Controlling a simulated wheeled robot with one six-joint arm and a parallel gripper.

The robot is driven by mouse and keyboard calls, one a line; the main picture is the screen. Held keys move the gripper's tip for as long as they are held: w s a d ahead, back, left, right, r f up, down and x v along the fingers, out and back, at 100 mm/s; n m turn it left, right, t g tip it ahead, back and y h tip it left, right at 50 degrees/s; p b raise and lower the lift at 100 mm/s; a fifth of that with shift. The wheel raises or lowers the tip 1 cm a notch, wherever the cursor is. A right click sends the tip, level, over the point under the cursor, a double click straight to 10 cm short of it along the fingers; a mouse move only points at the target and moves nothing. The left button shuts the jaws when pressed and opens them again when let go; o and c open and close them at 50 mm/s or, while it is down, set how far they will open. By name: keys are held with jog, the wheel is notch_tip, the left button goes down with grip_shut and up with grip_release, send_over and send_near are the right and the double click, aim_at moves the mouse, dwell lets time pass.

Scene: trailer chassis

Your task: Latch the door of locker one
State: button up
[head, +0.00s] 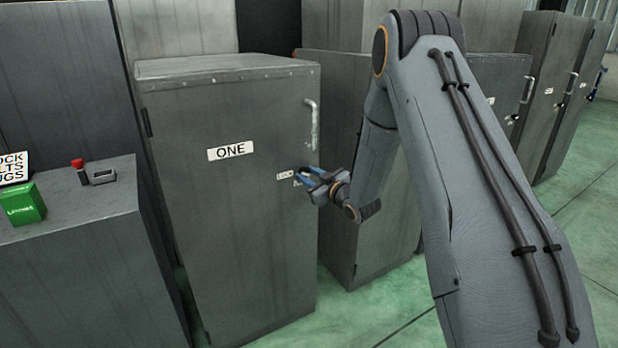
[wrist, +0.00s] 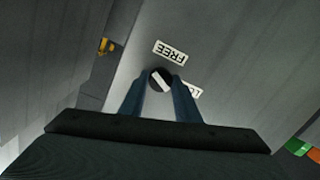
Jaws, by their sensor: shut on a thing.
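Locker one (head: 225,220) is a grey metal cabinet with a white "ONE" sign, and its door looks closed. A pale upright handle (head: 312,125) is at the door's right side. Below it, my gripper (head: 309,178) reaches the door from the right. In the wrist view, my blue-fingered gripper (wrist: 160,84) is shut on a round dark knob (wrist: 160,78) with a white bar across it. A "FREE" label (wrist: 171,50) is beyond the knob. A second label starting "LO" (wrist: 192,91) is partly hidden by the right finger.
A low grey cabinet (head: 80,215) at left carries a green box (head: 24,204), a red-topped item (head: 79,170) and a small grey block (head: 103,176). More grey lockers (head: 555,95) stand at right. Green floor (head: 590,215) is open at right. An orange part (wrist: 106,46) shows beside the door.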

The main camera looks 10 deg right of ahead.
jog(key=n+b, duration=0.1)
jog(key=n, duration=0.3)
jog(key=shift+n+h, duration=0.3)
jog(key=shift+h, duration=0.1)
jog(key=shift+a, duration=0.1)
dwell(0.4)
jog(key=o, duration=1)
jog(key=shift+o, duration=0.2)
jog(key=f+v, duration=0.1)
jog(key=v, duration=0.6)
jog(key=shift+s+r+b, duration=0.3)
jog(key=shift+s+r, duration=0.1)
jog(key=shift+r, duration=0.1)
